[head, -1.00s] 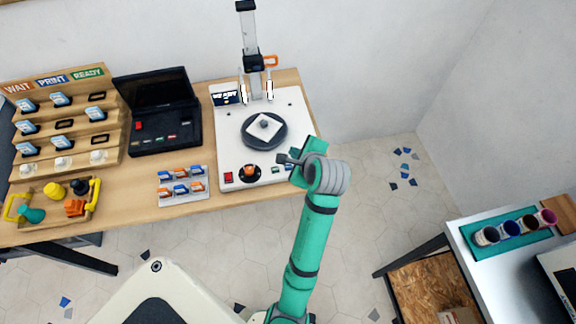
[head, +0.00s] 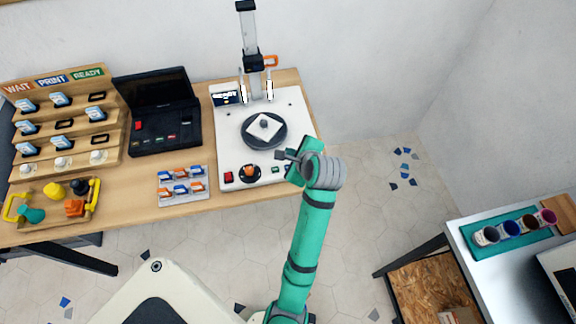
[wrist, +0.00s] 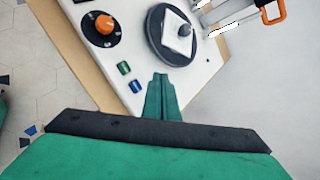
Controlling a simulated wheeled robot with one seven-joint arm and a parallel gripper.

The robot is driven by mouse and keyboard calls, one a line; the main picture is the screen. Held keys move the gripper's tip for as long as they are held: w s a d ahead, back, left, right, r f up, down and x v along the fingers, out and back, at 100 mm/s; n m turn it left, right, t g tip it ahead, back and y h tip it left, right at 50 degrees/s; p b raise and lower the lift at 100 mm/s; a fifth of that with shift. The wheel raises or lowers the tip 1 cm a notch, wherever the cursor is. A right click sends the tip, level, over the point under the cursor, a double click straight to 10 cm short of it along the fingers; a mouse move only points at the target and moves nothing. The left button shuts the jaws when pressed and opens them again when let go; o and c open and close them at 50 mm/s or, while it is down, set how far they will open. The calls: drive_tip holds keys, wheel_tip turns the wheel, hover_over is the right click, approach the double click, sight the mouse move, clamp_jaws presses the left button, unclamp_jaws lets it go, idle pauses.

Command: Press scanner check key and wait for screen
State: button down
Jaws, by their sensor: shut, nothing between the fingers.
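The scanner (head: 233,150) is a white unit with a dark turntable (head: 270,143) holding a pale square piece with a grey knob. Its small screen (head: 226,95) at the back left reads READY. A red button (head: 228,177) and an orange dial (head: 250,172) sit along its front edge. To the right of the dial are two small keys, a green one (wrist: 123,68) and a blue one (wrist: 135,86). My gripper (wrist: 162,76) is shut and empty, over the scanner's front right part. In the wrist view its tips appear beside the keys; I cannot tell its exact height.
A dark laptop-like console (head: 157,115) stands left of the scanner. A post with an orange clip (head: 270,60) rises behind the turntable. A tray of small parts (head: 182,202), a stepped rack (head: 110,128) and a yellow-handled tray (head: 95,190) lie further left.

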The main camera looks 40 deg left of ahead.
drive_tip(key=shift+f, duration=2.6)
drive_tip(key=shift+f, duration=0.1)
drive_tip(key=shift+f, duration=0.35)
drive_tip(key=shift+f, duration=0.35)
idle(0.7)
idle(0.3)
drive_tip(key=shift+r, duration=0.8)
wheel_tip(320, 180, up, 5)
idle(0.5)
